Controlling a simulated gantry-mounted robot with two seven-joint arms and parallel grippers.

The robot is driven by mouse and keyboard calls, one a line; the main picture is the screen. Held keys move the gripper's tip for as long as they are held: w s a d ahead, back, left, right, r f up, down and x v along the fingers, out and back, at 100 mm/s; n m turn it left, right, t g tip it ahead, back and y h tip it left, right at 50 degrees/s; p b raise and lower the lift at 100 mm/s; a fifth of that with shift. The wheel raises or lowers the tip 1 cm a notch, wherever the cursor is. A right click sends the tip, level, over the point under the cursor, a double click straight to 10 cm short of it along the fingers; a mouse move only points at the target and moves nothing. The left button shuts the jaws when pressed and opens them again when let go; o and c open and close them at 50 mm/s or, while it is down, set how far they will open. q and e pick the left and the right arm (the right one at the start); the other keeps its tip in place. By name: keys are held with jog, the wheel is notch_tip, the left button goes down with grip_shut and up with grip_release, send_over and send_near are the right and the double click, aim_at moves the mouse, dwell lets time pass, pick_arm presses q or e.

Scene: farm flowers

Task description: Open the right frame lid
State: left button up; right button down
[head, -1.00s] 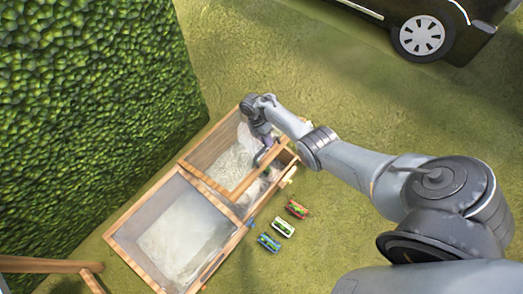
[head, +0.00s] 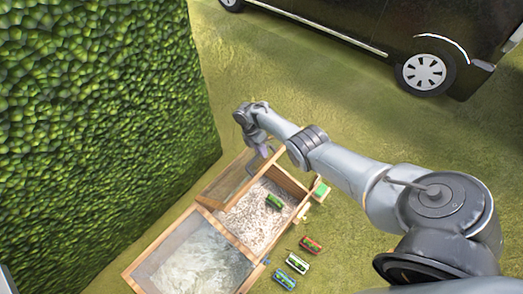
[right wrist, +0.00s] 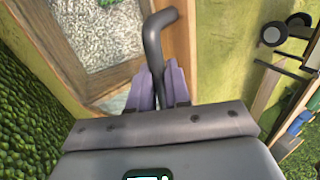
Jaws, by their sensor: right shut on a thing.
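The wooden cold frame has two bays. The right frame lid (head: 228,179) is a wood-edged clear panel, raised and tilted back toward the hedge side. Its bay (head: 262,222) lies uncovered, with pale gravelly fill and a green-topped tray (head: 274,201) inside. The left lid (head: 195,258) lies flat and closed. My right gripper (head: 265,151) is at the raised edge of the right lid. In the right wrist view, the gripper (right wrist: 158,88) is shut on a dark curved handle (right wrist: 153,42) beside the lid's wooden edge (right wrist: 180,45). My left gripper is not in view.
A tall hedge (head: 95,120) stands close on the left. Red, white and blue plant trays (head: 311,245) stand on the grass in front of the frame, and a green block (head: 321,190) sits near its right corner. A dark van (head: 390,40) is at the back. Grass between is open.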

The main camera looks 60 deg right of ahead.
jog(key=shift+a+f, duration=0.2)
jog(key=shift+f, duration=0.35)
jog(key=c, duration=1.3)
grip_release()
jog(key=shift+w, duration=0.15)
jog(key=shift+o, duration=1)
jog(key=shift+w+r, duration=0.2)
jog(key=shift+w, duration=0.15)
jog(key=shift+a, duration=0.1)
jog(key=shift+r, duration=0.1)
